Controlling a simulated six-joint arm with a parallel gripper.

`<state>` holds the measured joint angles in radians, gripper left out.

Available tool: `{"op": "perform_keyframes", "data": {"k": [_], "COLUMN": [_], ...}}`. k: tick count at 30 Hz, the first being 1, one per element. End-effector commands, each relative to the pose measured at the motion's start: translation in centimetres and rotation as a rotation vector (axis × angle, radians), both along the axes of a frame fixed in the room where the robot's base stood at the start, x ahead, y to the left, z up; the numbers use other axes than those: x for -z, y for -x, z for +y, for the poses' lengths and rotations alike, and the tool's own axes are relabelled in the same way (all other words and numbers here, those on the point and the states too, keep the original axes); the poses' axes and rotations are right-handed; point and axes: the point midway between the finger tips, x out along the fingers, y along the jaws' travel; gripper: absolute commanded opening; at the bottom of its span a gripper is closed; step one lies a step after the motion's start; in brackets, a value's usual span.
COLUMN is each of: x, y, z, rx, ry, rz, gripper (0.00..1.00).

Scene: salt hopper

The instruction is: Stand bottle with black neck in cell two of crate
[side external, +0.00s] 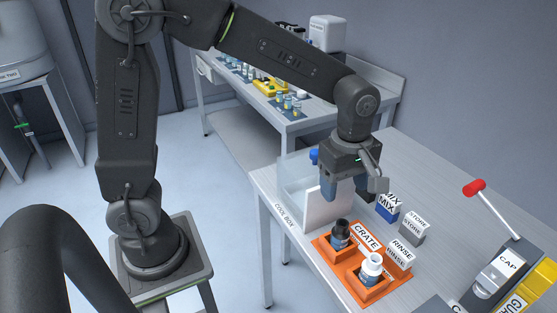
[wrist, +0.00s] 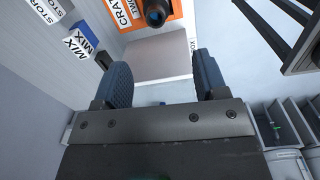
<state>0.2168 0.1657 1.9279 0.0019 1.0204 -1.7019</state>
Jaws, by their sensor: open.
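The bottle with the black neck (side external: 341,236) stands upright in the far cell of the orange crate (side external: 352,291). Its black top also shows in the wrist view (wrist: 155,14), beside a label that seems to read TWO upside down. A bottle with a white neck (side external: 372,268) stands in the crate's nearer cell. My gripper (side external: 345,194) is open and empty, pointing down above the white cool box (side external: 294,187), behind the crate and apart from the black-necked bottle. In the wrist view my two fingers (wrist: 164,82) are wide apart with nothing between them.
A blue MIX block (side external: 389,210) and a grey STORE block (side external: 412,231) stand right of my gripper. A RINSE block (side external: 400,254) is beside the crate. A blue cap (side external: 314,156) shows at the cool box. A CAP device (side external: 500,270) stands at right.

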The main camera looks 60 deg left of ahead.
Motion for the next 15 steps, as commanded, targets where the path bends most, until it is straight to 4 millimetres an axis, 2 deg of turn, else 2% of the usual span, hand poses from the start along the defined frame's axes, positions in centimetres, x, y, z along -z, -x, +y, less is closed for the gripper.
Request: {"op": "perform_keyframes", "data": {"k": [3, 7, 10, 15], "x": [-2.7, -5.3, -6.5, -7.2], "y": [2.1, 5.6, 8.4, 12.5], "z": [1.7, 3.9, 5.3, 7.0], "rx": [0.203, 0.519, 0.769, 1.142], "ry": [0.000, -0.039, -0.099, -0.240], "rz": [-0.078, -0.182, -0.256, -0.343], "gripper": [0.66, 0.66, 0.66, 0.66]}}
